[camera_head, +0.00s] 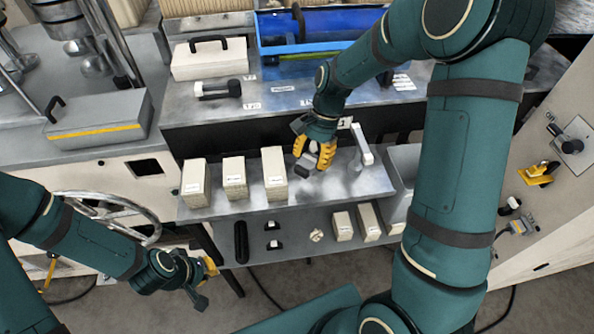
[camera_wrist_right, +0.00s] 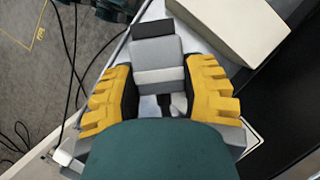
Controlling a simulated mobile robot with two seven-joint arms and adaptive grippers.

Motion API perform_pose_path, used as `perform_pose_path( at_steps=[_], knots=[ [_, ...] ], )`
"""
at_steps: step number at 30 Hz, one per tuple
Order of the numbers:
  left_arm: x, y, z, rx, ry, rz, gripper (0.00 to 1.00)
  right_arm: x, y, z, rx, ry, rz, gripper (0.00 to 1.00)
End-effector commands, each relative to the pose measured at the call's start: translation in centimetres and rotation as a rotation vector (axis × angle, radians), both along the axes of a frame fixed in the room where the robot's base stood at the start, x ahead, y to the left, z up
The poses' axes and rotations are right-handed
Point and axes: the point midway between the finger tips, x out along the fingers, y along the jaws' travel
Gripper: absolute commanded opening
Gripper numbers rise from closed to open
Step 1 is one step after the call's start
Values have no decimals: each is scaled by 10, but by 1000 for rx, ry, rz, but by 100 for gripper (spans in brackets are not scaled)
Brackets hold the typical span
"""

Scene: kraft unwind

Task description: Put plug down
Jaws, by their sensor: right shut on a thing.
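My right gripper (camera_head: 314,160) is shut on a grey plug (camera_head: 303,166) over the upper shelf (camera_head: 345,185). In the right wrist view the plug (camera_wrist_right: 157,55) is a light grey block with a dark end, between the yellow-padded fingers of the gripper (camera_wrist_right: 160,85). A dark stem shows at its near end. Whether the plug touches the shelf is unclear. My left gripper (camera_head: 208,282) hangs low at the left, its fingers apart and empty.
Several cream boxes (camera_head: 273,175) stand left of the plug on the shelf. A white upright handle (camera_head: 362,145) stands to its right. A lower shelf (camera_head: 285,255) holds dark parts and smaller boxes. A blue tray (camera_head: 330,47) lies behind.

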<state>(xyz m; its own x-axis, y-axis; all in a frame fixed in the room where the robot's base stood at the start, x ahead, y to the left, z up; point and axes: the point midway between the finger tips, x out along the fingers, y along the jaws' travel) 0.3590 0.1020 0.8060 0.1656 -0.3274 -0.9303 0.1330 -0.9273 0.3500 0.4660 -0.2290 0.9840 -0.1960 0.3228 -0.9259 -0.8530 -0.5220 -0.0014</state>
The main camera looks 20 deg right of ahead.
Motion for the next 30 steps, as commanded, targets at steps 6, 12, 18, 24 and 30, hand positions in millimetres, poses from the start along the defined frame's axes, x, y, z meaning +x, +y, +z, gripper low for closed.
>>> perform_pose_path(
  at_steps=[6, 12, 18, 24, 30],
  knots=[
    [-2, 0, -6, 0, 4, -3, 0, 0, 0, -34, 0, 2, -1, 2],
    [-3, 0, -9, -2, 6, -4, 0, 0, 0, -48, 0, 1, 0, 2],
    [-4, -1, -13, -2, 9, -7, 0, 0, 0, -74, 0, 2, 0, 2],
    [-4, -1, -13, -2, 10, -7, 0, 0, 0, -74, 0, 0, 1, 2],
    [-5, -1, -15, -2, 11, -8, 0, 0, 0, -78, 0, 0, 1, 2]
  ],
)
